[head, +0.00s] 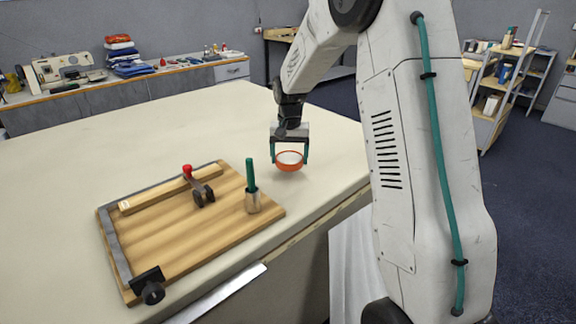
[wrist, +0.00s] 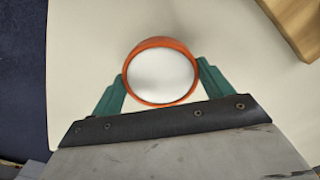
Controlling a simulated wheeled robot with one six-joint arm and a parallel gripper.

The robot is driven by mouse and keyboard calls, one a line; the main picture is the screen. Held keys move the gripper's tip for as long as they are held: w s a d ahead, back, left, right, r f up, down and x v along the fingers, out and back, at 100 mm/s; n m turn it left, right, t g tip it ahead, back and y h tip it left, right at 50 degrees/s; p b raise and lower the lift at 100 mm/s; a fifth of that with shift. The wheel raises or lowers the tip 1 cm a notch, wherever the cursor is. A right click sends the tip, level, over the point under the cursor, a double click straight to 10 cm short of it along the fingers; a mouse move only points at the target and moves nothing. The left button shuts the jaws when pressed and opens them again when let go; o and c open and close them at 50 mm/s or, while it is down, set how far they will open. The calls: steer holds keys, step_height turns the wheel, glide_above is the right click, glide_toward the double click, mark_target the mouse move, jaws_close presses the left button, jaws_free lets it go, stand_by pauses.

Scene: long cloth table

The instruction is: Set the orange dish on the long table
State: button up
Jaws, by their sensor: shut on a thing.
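The orange dish (head: 289,166) is a small round bowl with a white inside, near the right edge of the long table (head: 200,125). My gripper (head: 290,158) points down with its green fingers on either side of the dish. In the wrist view, the dish (wrist: 160,44) sits between the two fingers (wrist: 162,82), which touch it at both sides. The gripper is shut on the dish.
A wooden board (head: 190,228) with a clamp, a red-topped part and a green-handled tool (head: 252,190) lies left of the dish. The table's edge is close on the right. The table behind the dish is clear. A sewing machine (head: 65,72) stands on a far counter.

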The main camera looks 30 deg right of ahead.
mark_target(288, 159)
steer(key=shift+w+a+f, duration=0.1)
steer(key=shift+f, duration=0.8)
steer(key=shift+w+a+f, duration=0.1)
steer(key=shift+f, duration=0.75)
steer(key=o, duration=1.4)
steer(key=shift+f, duration=0.15)
steer(key=shift+c, duration=0.2)
step_height(288, 159, up, 12)
steer(key=shift+r, duration=0.1)
steer(key=s+a+r+n, duration=0.2)
steer(key=s+a+r, duration=0.3)
steer(key=s, duration=0.5)
steer(key=s+a+r+n, duration=0.1)
steer(key=s+a+r, duration=0.35)
steer(key=s, duration=0.55)
steer(key=s+a+f+n, duration=0.1)
steer(key=s+n, duration=0.1)
steer(key=s, duration=0.7)
steer(key=s+a+f+n+t, duration=0.1)
steer(key=s+a+f, duration=0.1)
steer(key=s, duration=0.7)
steer(key=shift+s+a+f+n, duration=0.15)
steer(key=shift+s+a+n, duration=0.15)
steer(key=shift+n, duration=0.1)
steer(key=shift+w, duration=0.1)
